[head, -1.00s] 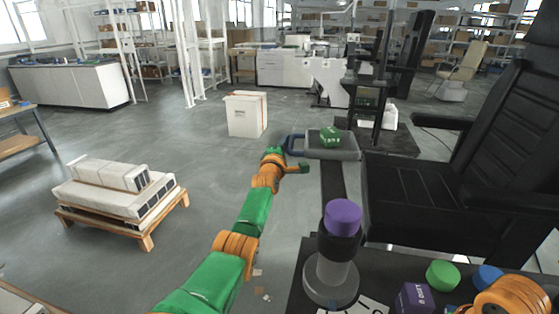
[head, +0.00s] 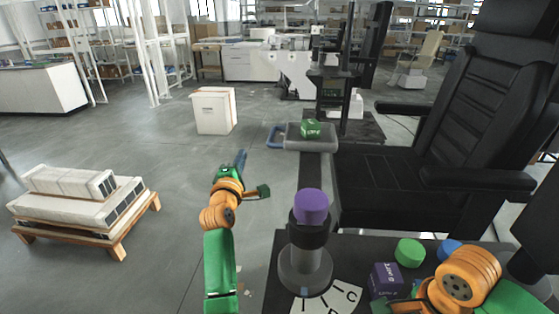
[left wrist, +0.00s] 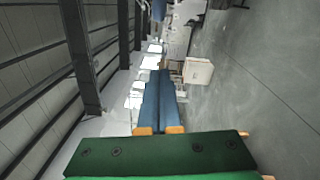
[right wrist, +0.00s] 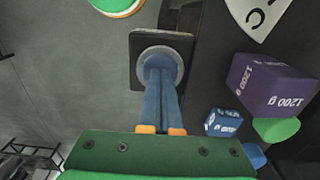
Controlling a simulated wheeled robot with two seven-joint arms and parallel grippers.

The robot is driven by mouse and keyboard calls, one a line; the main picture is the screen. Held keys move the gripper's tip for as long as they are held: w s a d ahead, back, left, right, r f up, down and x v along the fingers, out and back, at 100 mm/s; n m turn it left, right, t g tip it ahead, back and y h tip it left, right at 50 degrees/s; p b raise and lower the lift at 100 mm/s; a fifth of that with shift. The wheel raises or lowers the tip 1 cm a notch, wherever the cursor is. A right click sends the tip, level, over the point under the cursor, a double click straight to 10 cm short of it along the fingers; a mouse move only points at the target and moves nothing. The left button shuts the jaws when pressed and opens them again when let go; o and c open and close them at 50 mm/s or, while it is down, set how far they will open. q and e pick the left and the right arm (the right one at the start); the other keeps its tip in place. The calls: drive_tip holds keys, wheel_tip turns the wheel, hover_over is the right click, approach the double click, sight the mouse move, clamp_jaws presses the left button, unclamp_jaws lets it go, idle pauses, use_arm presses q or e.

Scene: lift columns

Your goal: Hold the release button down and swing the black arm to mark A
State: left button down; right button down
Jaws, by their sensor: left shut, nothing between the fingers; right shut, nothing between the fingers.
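A column with a purple cap (head: 311,206) stands on a round grey base. The black arm (head: 312,180) runs from it away from me to a grey tray (head: 330,150) carrying a green block (head: 311,129), with a blue handle (head: 275,137) on its left. The white dial (head: 340,294) shows a C; mark A cannot be made out. My left gripper (head: 240,158) is shut and empty, left of and apart from the handle. My right gripper (right wrist: 162,68) is shut, its tips over a round grey piece (right wrist: 148,57) on a dark square plate; this may be the release button, and contact is unclear.
A purple 1200 g block (right wrist: 268,84), a green cylinder (head: 409,252) and a blue piece (head: 448,249) stand by my right arm. A black chair (head: 440,180) is right of the black arm. A white carton (head: 211,111) and a loaded pallet (head: 120,245) are left; floor between is clear.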

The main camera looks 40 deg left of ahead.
idle(0.5)
wheel_tip(320, 180, up, 7)
drive_tip(key=p, duration=0.4)
